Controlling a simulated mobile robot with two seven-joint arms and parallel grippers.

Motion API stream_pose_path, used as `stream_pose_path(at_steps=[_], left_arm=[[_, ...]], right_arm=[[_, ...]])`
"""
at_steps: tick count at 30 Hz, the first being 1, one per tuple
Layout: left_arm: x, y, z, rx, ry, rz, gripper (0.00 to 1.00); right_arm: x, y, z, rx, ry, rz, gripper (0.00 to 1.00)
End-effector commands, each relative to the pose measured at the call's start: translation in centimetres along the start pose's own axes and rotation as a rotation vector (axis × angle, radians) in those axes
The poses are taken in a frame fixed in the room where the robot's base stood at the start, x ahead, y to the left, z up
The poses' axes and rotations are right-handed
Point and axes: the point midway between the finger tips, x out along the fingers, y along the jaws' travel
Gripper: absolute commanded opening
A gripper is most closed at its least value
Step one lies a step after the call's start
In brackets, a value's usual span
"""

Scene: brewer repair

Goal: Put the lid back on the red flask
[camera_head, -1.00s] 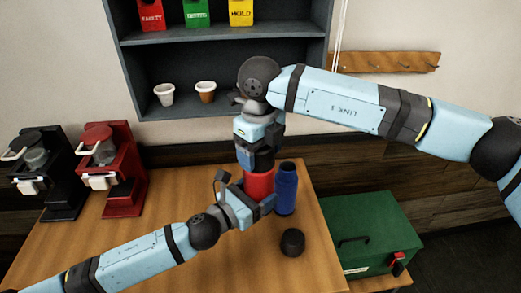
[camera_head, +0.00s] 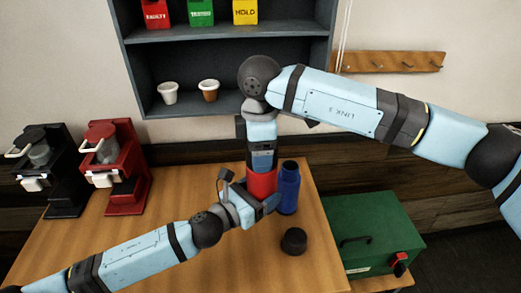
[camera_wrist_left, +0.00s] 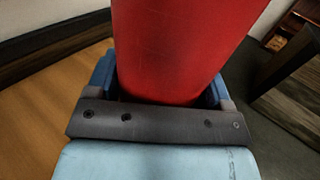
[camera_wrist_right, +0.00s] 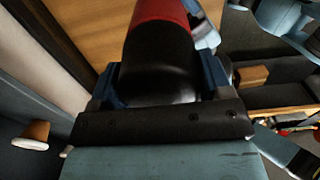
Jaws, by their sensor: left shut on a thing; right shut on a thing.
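The red flask (camera_head: 262,184) stands on the wooden table, and its red body fills the left wrist view (camera_wrist_left: 185,50). My left gripper (camera_head: 262,203) is shut around its lower part. My right gripper (camera_head: 262,165) is directly above it, pointing down, shut on a black lid (camera_wrist_right: 160,65). In the right wrist view the lid lines up with the red body and seems to meet it; I cannot tell whether it is seated. The head view hides the lid behind the gripper.
A blue flask (camera_head: 288,190) stands close on the right. Another dark lid (camera_head: 293,241) lies on the table in front. A green box (camera_head: 370,225) is at the right, red and black brewers (camera_head: 118,170) at the left, and a shelf (camera_head: 225,38) behind.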

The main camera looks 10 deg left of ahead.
Motion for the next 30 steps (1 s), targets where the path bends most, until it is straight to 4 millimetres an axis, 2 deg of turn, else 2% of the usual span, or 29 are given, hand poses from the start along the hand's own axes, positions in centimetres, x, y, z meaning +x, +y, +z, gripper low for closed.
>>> stream_pose_path(at_steps=[3,6,15,16,19,30], left_arm=[[-0.04,-0.05,-0.02,0.000,0.000,-0.001,0.08],[-0.04,-0.05,-0.03,0.000,0.001,-0.001,0.08],[-0.04,-0.04,-0.05,0.000,0.001,-0.001,0.08],[-0.04,-0.04,-0.05,0.000,0.001,-0.001,0.08],[-0.04,-0.03,-0.04,0.000,0.001,-0.001,0.08],[0.00,0.01,0.09,0.000,-0.001,0.000,0.08]], right_arm=[[-0.13,0.22,0.13,0.165,0.000,0.003,0.49],[-0.13,0.25,0.13,0.235,0.000,0.004,0.49],[-0.13,0.24,0.13,0.252,0.000,0.004,0.49],[-0.13,0.24,0.13,0.252,0.000,0.004,0.74],[-0.10,0.21,0.11,0.251,0.000,0.003,0.97],[-0.57,0.16,0.03,0.248,0.000,0.002,0.98]])
